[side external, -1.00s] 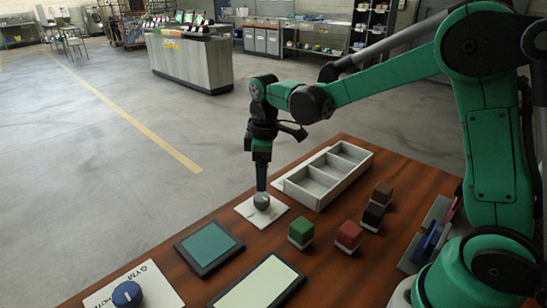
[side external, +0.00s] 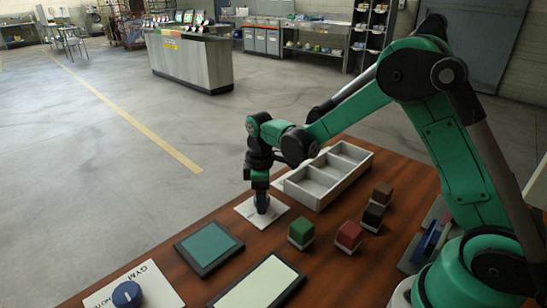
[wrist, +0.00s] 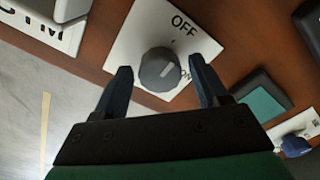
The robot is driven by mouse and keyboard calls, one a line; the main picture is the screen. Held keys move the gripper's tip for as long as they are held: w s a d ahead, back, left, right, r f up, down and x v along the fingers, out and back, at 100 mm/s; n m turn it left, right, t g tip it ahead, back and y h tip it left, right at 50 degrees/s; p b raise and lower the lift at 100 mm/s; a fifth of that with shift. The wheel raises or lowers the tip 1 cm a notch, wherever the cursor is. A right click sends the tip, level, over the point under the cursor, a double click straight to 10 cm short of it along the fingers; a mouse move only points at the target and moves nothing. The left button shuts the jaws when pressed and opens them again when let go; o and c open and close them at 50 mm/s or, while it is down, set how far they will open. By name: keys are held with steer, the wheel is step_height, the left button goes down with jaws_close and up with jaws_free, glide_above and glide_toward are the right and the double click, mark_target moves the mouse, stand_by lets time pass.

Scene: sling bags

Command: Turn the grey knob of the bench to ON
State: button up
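The grey knob (wrist: 160,70) sits on a white plate (wrist: 128,50) marked OFF and ON in the wrist view. A pale line on its top points toward the upper right of that view; I cannot tell the exact setting. My gripper (wrist: 160,66) is open, with one dark blue finger on each side of the knob and a visible gap to it.
A white compartment tray (side external: 310,194) stands behind the plate. Green (side external: 301,229), red (side external: 349,234) and dark (side external: 373,215) blocks stand to the right. A dark-framed screen (side external: 208,246) and a blue knob (side external: 127,294) lie toward the front left.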

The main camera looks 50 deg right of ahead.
jaws_close()
steer(key=shift+m, duration=0.3)
steer(key=m, duration=0.3)
steer(key=shift+m, duration=0.4)
steer(key=m, duration=0.9)
steer(key=shift+m, duration=2.3)
